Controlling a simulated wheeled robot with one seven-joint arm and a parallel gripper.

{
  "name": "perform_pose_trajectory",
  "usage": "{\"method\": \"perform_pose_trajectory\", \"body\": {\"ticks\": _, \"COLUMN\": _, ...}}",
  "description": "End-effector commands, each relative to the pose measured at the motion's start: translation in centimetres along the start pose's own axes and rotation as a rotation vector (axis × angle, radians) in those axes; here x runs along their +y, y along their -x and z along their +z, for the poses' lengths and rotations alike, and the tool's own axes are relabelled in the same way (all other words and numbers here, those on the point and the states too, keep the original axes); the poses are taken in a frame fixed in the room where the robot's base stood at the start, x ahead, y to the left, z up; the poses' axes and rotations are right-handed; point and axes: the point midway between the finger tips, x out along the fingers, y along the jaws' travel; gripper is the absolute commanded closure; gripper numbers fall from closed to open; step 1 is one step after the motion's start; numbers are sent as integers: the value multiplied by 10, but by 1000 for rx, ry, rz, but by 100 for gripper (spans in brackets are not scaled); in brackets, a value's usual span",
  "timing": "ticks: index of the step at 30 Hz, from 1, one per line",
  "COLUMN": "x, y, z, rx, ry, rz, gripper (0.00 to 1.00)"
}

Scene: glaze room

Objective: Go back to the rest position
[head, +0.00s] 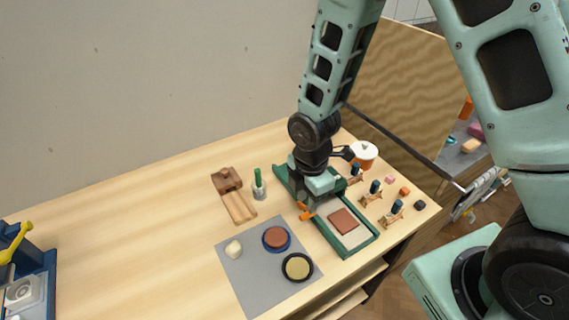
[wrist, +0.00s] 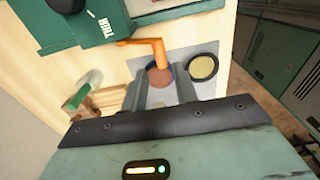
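My gripper (head: 311,192) is over the left part of a long green frame (head: 359,249) at the right of the table. In the wrist view my gripper (wrist: 162,78) shows two grey fingers standing apart with nothing clearly held between them. An orange handle (head: 306,214) is close by the gripper in the head view. In the wrist view the orange handle (wrist: 150,43) lies beyond the fingertips, beside a green block with lettering (wrist: 98,28). The arm reaches down over the table, not folded. The fingertips are hard to make out in the head view.
A grey mat (head: 240,278) holds a red-brown disc in a blue dish (head: 276,239), a black-rimmed dish (head: 297,267) and a pale lump (head: 234,249). A wooden block (head: 228,180) and a green-handled tool (head: 259,184) stand left. A white pot (head: 364,154) and several small stands are right.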

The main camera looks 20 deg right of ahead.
Motion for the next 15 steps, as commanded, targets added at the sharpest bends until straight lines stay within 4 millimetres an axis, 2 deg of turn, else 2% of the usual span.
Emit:
{"method": "perform_pose_trajectory", "body": {"ticks": 5, "x": 0, "y": 0, "z": 0, "rx": 0, "ry": 0, "rz": 0, "gripper": 71}}
{"method": "perform_pose_trajectory", "body": {"ticks": 7, "x": -2, "y": 5, "z": -7, "rx": 7, "ry": -42, "rz": 5, "gripper": 71}}
{"method": "perform_pose_trajectory", "body": {"ticks": 11, "x": -16, "y": 28, "z": -30, "rx": 30, "ry": -215, "rz": 10, "gripper": 71}}
{"method": "perform_pose_trajectory", "body": {"ticks": 15, "x": -48, "y": 59, "z": -60, "rx": 55, "ry": -475, "rz": 4, "gripper": 71}}
